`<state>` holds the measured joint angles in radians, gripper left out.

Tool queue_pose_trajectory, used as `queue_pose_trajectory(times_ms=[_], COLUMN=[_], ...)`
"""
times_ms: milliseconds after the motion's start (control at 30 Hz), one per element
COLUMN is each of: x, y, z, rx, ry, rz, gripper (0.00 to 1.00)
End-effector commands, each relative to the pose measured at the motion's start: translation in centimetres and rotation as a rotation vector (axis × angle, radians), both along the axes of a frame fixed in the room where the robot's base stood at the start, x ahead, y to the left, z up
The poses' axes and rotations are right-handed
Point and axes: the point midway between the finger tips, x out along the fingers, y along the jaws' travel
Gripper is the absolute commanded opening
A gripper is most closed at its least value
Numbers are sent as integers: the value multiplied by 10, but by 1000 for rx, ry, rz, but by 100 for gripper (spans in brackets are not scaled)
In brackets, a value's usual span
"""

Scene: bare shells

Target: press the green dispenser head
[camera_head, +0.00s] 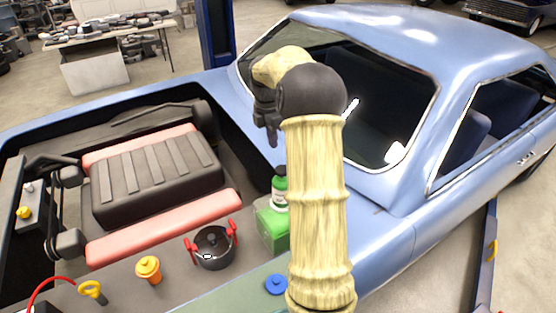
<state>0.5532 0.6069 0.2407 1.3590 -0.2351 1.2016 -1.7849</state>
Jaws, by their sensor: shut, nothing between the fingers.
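A small bottle (279,190) with green parts and a pale label stands upright on or just behind a green box (271,222), in the engine bay of a blue car. A small dark piece shows at the bottle's top. My arm covers the right part of the bottle and box. My gripper (272,138) is dark, shut and empty, with its fingers pointing down. In the picture it is above the bottle and slightly left of it, apart from it. I cannot tell the depth between them.
A dark pot with red handles (212,248) is left of the box. An orange cap (149,269), a yellow handle (92,291) and a blue cap (276,285) are along the front. The engine (155,178) fills the left; the windshield (390,100) is behind my arm.

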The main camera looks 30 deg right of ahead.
Motion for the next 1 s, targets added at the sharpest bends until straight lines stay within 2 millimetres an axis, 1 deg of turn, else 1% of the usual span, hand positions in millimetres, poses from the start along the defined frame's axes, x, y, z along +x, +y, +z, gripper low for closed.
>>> queue_pose_trajectory(times_ms=[167,300,500,667,933,1000], x=[-1,-3,-5,-6,-5,-5], y=[0,-3,-10,-12,-11,-11], z=[-30,-54,-82,-93,-94,-98], rx=[1,1,1,0,0,0], ry=[4,4,2,0,-2,0], rz=[7,2,-6,-8,-7,-6], gripper=[0,0,0,0,0,0])
